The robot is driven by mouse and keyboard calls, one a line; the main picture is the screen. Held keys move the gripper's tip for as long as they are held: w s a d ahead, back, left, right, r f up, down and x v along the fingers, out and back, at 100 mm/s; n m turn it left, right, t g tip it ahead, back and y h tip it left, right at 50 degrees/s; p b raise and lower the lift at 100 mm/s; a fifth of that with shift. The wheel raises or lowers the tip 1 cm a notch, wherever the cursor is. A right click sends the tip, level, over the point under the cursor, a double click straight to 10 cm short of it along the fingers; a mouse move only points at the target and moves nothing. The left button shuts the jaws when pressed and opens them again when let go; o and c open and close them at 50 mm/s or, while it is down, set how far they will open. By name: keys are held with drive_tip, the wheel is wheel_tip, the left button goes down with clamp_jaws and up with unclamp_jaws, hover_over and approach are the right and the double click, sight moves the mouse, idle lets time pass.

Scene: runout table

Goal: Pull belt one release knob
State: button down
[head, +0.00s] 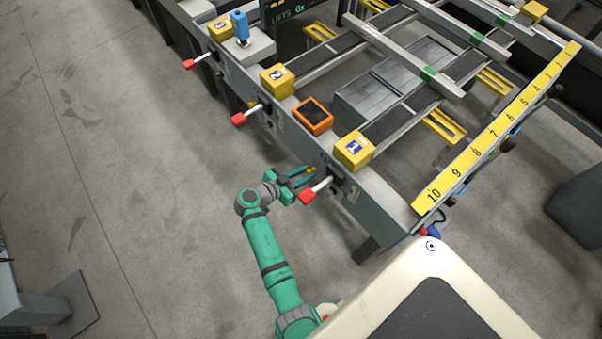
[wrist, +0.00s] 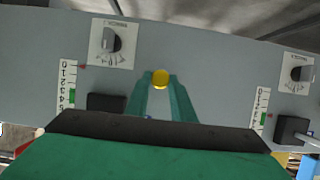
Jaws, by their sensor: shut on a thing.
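The yellow release knob (head: 311,170) sits on the grey side rail below the yellow box marked 1 (head: 354,150). In the wrist view the round knob (wrist: 161,79) shows between the green fingertips. My gripper (head: 306,174) reaches the rail from the left, with its fingers closed on the knob. In the wrist view the gripper (wrist: 161,84) has one fingertip on each side of it. The knob's stem is hidden, so I cannot tell how far out it stands.
A red-ended lever (head: 307,196) sticks out just beside my gripper. More red levers (head: 238,119) line the rail to the upper left. An orange-framed box (head: 313,115) sits on the rail. A dial (wrist: 112,42) is above left of the knob. The floor on the left is clear.

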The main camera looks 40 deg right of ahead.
drive_tip(key=shift+a, duration=0.2)
drive_tip(key=c, duration=1.5)
unclamp_jaws()
drive_tip(key=v, duration=1)
drive_tip(key=shift+a+r, duration=0.1)
drive_tip(key=shift+a, duration=0.3)
